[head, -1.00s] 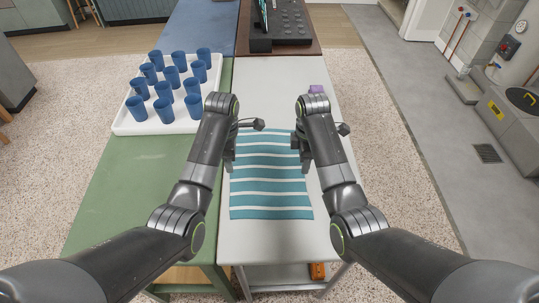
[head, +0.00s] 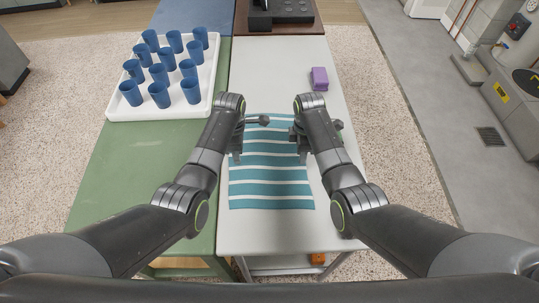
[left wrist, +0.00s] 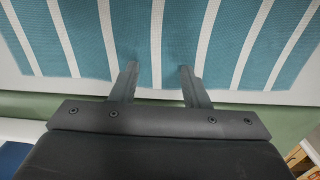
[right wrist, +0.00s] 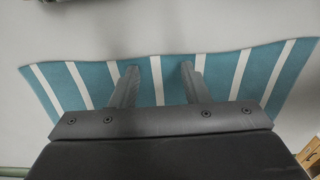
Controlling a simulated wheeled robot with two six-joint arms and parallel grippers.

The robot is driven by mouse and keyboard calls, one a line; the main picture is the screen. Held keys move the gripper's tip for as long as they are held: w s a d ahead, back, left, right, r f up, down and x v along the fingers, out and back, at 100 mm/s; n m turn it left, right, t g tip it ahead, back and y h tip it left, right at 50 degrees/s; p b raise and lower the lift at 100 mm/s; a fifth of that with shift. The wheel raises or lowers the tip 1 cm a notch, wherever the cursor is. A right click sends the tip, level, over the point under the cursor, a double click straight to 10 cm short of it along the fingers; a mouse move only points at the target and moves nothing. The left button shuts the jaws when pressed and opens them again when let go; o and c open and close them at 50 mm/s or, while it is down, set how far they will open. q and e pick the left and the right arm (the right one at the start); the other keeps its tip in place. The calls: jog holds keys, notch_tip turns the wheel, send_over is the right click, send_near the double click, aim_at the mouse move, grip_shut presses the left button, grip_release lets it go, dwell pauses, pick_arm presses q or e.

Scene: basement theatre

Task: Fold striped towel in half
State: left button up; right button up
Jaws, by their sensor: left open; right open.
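The striped towel (head: 270,188), teal with white stripes, lies flat and spread out on the white table (head: 262,232). My left gripper (head: 238,155) is over the towel's left edge, open. In the left wrist view its two fingers (left wrist: 157,75) are apart over a teal band and a white stripe of the towel (left wrist: 205,40). My right gripper (head: 302,150) is over the towel's right edge, open. In the right wrist view its fingers (right wrist: 157,75) are apart over the towel (right wrist: 215,75). I cannot tell whether the fingertips touch the cloth. The arms hide parts of both side edges.
A purple block (head: 319,78) sits on the table beyond the towel. A white tray (head: 207,100) with several blue cups (head: 159,94) stands on the green table (head: 130,170) at left. A dark device (head: 285,12) is at the far end. The white table's near part is clear.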

pick_arm(q)
jog(key=shift+s, duration=0.1)
pick_arm(e)
jog(key=shift+s, duration=0.1)
pick_arm(q)
jog(key=shift+f, duration=0.15)
pick_arm(e)
jog(key=shift+f, duration=0.15)
dwell(0.3)
pick_arm(q)
grip_shut()
pick_arm(e)
grip_shut()
dwell(0.4)
